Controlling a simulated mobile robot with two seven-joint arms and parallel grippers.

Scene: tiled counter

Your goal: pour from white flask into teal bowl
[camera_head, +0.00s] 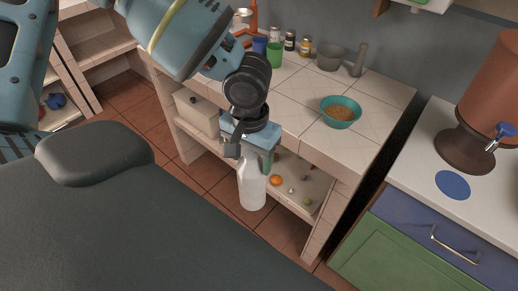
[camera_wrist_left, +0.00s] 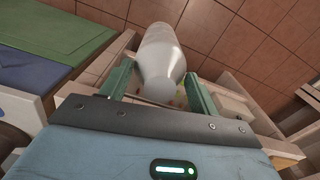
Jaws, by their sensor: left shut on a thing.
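The white flask (camera_head: 252,184) hangs upright below my left gripper (camera_head: 253,150), in front of the counter's open lower shelf. The left gripper is shut on its upper part. In the left wrist view the flask (camera_wrist_left: 160,62) sits between the two green fingers (camera_wrist_left: 158,92). The teal bowl (camera_head: 341,112) stands on the tiled counter to the right of the gripper and higher than the flask. It holds something brownish and grainy. The flask's contents are hidden. My right gripper is not in view.
The tiled counter (camera_head: 300,112) has its front edge close to the gripper. Cups, small jars and a grey mortar (camera_head: 331,58) stand along its back. Fruit lies on the lower shelf (camera_head: 312,187). A terracotta dispenser (camera_head: 485,105) stands on the white counter at right.

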